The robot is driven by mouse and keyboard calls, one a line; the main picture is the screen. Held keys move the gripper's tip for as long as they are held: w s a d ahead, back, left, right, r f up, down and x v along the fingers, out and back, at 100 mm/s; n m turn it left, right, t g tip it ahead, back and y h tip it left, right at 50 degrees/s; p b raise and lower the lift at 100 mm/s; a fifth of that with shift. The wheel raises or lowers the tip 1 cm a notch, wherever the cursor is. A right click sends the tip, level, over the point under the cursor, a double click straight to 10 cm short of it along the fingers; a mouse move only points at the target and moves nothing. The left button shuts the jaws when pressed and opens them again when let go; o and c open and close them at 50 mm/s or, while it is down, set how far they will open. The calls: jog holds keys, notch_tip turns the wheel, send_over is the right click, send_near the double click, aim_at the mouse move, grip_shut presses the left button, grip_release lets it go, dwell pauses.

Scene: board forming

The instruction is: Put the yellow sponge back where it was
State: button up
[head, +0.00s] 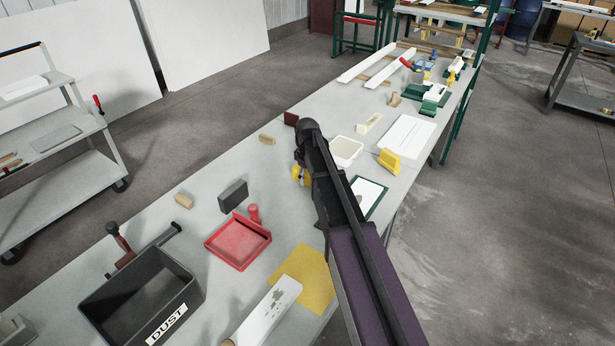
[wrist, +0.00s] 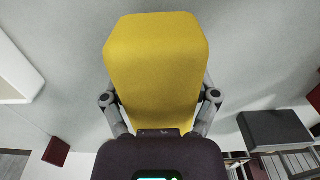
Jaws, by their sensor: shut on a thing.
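The yellow sponge (wrist: 156,62) fills the middle of the wrist view, held between the two fingers of my gripper (wrist: 160,98). In the head view only a small yellow part of the sponge (head: 297,173) shows beside my dark arm, which hides the rest. My gripper is shut on the sponge, above the grey bench (head: 215,165). I cannot tell how high the sponge is above the bench.
A white tray (head: 346,151) is to the right of my gripper, a dark grey block (head: 233,196) and red dustpan-like tray (head: 238,241) to the lower left. A dark red block (head: 291,118) stands behind. A yellow wedge-like piece (head: 389,160) is farther right. Bare bench lies left of my gripper.

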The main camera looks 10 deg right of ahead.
aim_at(307, 188)
jog(key=shift+f+b, duration=1.25)
jog(key=shift+f, duration=0.25)
jog(key=shift+f+b, duration=0.3)
jog(key=o, duration=1)
jog(key=shift+c, duration=0.2)
jog(key=shift+r, duration=0.15)
notch_tip(307, 188, up, 8)
jog(key=p, duration=0.8)
jog(key=shift+r+p, duration=0.2)
jog(key=shift+p, duration=0.15)
jog(key=s+m, duration=0.9)
jog(key=s, duration=1.8)
